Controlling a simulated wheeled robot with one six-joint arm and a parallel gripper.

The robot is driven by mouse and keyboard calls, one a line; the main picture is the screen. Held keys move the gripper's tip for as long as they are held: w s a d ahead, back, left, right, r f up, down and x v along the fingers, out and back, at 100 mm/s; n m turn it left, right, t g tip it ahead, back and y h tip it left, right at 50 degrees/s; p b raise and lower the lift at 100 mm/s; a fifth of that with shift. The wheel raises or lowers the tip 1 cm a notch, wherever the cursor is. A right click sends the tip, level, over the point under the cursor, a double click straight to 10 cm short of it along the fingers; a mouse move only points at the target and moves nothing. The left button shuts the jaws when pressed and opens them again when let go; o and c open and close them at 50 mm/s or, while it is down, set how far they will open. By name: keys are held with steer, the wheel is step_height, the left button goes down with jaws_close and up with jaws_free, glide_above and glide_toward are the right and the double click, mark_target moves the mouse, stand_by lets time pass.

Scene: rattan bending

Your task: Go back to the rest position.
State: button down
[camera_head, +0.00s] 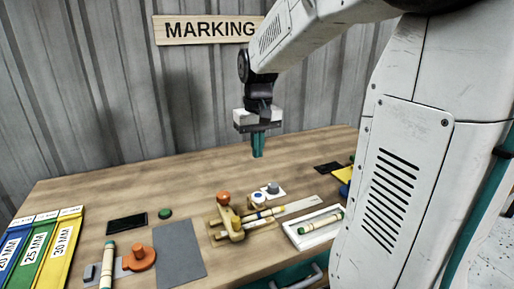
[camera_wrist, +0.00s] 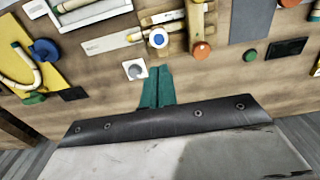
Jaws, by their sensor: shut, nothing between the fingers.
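My gripper (camera_head: 258,145) hangs above the back part of the wooden table (camera_head: 100,200), pointing down, with its teal fingers together and nothing between them. The closed fingers also show in the wrist view (camera_wrist: 158,86). A clear gap lies between the fingertips and the table top. Part of the table's right side is hidden behind my arm in the head view.
A wooden jig (camera_head: 232,222) with an orange knob stands mid-table. A white tray (camera_head: 292,237) holds a rattan piece. An orange clamp (camera_head: 140,258), a grey mat (camera_head: 180,252) and labelled bins (camera_head: 38,250) are at left. A corrugated wall (camera_head: 110,90) stands behind.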

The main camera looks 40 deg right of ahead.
stand_by(0.3)
steer(key=s+a+n, duration=0.1)
steer(key=s+a, duration=0.6)
steer(key=s, duration=0.3)
steer(key=s+a+n+t, duration=0.1)
steer(key=s+a+n, duration=0.1)
steer(key=s+a, duration=0.5)
steer(key=s, duration=0.3)
steer(key=shift+a+f, duration=0.3)
steer(key=shift+f, duration=0.1)
stand_by(0.3)
